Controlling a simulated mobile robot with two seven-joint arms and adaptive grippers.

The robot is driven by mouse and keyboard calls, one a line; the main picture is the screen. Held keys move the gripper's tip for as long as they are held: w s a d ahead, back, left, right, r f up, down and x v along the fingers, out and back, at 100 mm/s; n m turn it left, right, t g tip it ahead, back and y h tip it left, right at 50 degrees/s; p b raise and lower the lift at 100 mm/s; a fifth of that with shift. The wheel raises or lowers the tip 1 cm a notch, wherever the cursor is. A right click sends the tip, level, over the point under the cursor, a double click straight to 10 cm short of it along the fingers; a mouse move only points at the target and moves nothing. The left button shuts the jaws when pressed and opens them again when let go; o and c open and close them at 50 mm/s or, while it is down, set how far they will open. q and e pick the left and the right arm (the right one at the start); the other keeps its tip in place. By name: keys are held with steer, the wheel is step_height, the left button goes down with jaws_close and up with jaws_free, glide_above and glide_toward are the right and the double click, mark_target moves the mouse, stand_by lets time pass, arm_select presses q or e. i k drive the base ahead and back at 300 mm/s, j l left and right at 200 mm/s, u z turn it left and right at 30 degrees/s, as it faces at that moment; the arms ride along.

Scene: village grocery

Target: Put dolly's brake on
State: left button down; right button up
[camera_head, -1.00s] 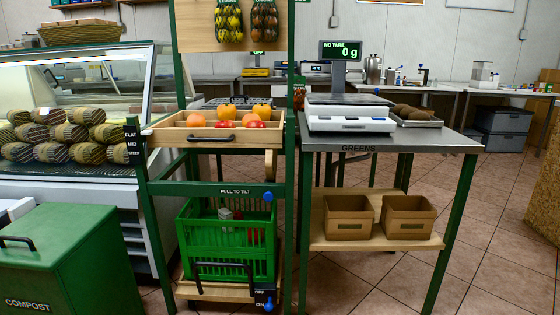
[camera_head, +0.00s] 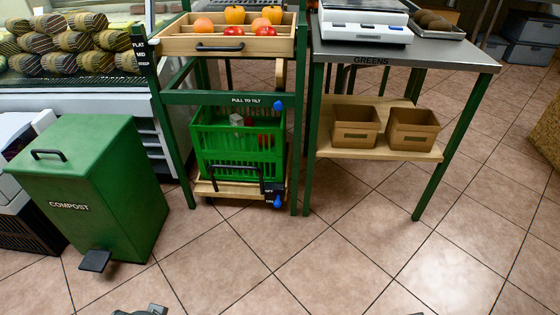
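The dolly (camera_head: 214,188) is a low wooden platform on dark casters, standing on the floor under the green rack. It carries a green plastic crate (camera_head: 235,160). At its front right corner is a dark brake plate with small OFF and ON labels and a blue-tipped lever (camera_head: 277,202). The blue tip hangs low, about level with the lower label, ON. My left gripper (camera_head: 142,311) only peeks in at the bottom edge, well apart from the dolly; its fingers cannot be made out. A tiny dark sliver at the bottom right may be my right gripper.
A green compost bin (camera_head: 100,185) with a pedal (camera_head: 96,261) stands left of the dolly. A steel-topped table (camera_head: 400,50) with two brown boxes on its lower shelf stands right. Above the crate is a "PULL TO TILT" bar (camera_head: 220,98) with a blue knob. The tiled floor in front is clear.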

mark_target(278, 204)
steer(key=i+l+u, duration=1.05)
steer(key=l, duration=0.3)
steer(key=k+j, duration=0.05)
